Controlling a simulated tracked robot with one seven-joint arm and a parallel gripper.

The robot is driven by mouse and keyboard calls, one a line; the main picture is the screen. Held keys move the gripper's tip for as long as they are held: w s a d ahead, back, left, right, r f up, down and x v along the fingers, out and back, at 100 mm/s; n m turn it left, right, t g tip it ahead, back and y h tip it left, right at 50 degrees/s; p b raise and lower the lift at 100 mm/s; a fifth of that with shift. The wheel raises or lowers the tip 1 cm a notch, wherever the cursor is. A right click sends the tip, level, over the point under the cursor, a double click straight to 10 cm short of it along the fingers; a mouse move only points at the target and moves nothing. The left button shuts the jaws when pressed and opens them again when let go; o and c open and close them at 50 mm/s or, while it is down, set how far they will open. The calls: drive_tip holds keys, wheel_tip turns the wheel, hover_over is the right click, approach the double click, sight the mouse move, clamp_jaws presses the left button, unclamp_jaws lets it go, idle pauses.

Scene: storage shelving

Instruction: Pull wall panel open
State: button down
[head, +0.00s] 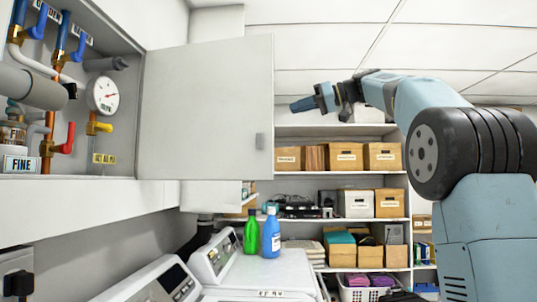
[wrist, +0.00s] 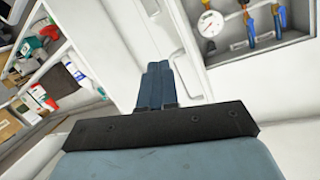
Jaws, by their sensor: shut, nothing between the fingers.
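White machines (head: 255,272) stand below, with a green bottle (head: 251,232) and a blue bottle (head: 271,234) on top. Shelves with cardboard boxes (head: 343,156) stand behind. A white ledge (head: 80,205) runs under the wall box. Open air lies around my gripper.

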drive_tip(key=s+d+f+m+h, duration=0.2)
drive_tip(key=s+f+m+h, duration=0.15)
drive_tip(key=s+f, duration=0.75)
drive_tip(key=s+d+f+m+h, duration=0.15)
drive_tip(key=s+f+h, duration=0.45)
drive_tip(key=f, duration=0.9)
drive_tip(key=s+d+f+m+h, duration=0.2)
drive_tip(key=s+f+m+h, duration=0.2)
drive_tip(key=s+f, duration=0.8)
drive_tip(key=w+a+r+n, duration=0.3)
drive_tip(key=w+r, duration=0.1)
drive_tip(key=r, duration=0.3)
drive_tip(key=w+a+r+n, duration=0.3)
drive_tip(key=w+r, duration=0.2)
drive_tip(key=r, duration=0.2)
drive_tip(key=n+t+y, duration=0.1)
drive_tip(key=n+y, duration=0.1)
drive_tip(key=n, duration=0.4)
approach(263, 159)
drive_tip(key=s, duration=0.7)
drive_tip(key=x, duration=0.4)
drive_tip(key=w+r+x, duration=0.1)
drive_tip(key=x, duration=0.3)
drive_tip(key=w+x, duration=0.1)
drive_tip(key=x, duration=0.3)
drive_tip(key=shift+d+r, duration=0.1)
drive_tip(key=shift+r, duration=0.1)
drive_tip(key=shift+w+d, duration=0.15)
drive_tip(key=shift+w, duration=0.45)
